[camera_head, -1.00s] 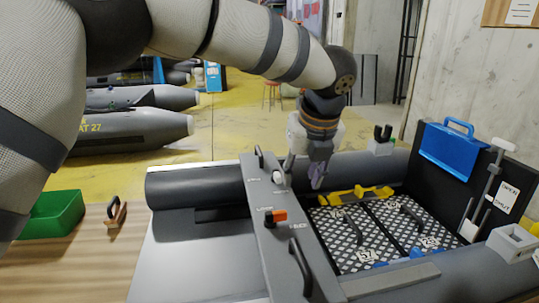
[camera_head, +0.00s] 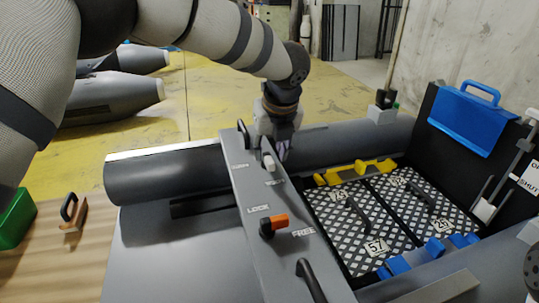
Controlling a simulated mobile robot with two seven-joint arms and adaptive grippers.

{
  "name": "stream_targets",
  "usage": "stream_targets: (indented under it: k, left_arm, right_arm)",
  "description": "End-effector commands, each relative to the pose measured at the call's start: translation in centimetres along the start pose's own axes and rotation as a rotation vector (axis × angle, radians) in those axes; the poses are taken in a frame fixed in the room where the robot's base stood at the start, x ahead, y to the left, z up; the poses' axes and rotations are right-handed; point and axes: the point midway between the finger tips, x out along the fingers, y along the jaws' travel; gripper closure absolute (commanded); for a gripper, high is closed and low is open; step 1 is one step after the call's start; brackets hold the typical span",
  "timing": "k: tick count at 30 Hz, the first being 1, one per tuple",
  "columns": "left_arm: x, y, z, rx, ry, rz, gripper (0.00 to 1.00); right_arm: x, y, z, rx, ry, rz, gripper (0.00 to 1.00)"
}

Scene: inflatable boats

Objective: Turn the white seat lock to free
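The white seat lock (camera_head: 268,162) is a small white lever near the far end of the long grey seat (camera_head: 250,190). Small labels lie on either side of it, too blurred to read surely. My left gripper (camera_head: 276,152) points down right at the white lever, its fingers beside or behind it. I cannot tell whether they touch it or how far they are closed. Nearer on the same seat is an orange and black lock (camera_head: 275,224) between the words LOCK and FREE. My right gripper does not show.
Black handles (camera_head: 311,280) stand up at both ends of the seat. A checkered floor (camera_head: 350,235) with yellow (camera_head: 355,172) and blue fittings lies to the right. A green bin (camera_head: 14,218) is at the left.

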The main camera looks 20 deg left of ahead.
Motion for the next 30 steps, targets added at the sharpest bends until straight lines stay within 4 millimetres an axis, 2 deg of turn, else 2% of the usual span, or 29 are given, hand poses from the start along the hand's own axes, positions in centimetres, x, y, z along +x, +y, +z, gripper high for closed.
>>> stream_targets:
  k: [1,5,14,18,19,30]
  left_arm:
    - [1.0,0.0,-0.1,0.001,0.002,0.001,0.65]
    - [2.4,-0.1,-0.1,0.001,0.000,-0.001,0.65]
    - [2.6,-0.1,0.1,0.000,-0.002,-0.002,0.65]
    - [2.6,-0.1,0.1,0.000,-0.002,-0.002,0.97]
    - [2.6,-0.1,0.1,0.000,-0.002,-0.002,1.00]
    - [2.4,0.1,0.1,0.029,-0.002,-0.014,1.00]
  right_arm:
    - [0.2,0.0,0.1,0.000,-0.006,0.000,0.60]
    - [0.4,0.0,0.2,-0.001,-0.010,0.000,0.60]
    - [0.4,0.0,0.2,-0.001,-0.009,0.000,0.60]
    - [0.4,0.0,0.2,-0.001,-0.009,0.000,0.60]
    - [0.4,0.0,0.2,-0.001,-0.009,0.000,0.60]
    - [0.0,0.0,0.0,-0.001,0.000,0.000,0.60]
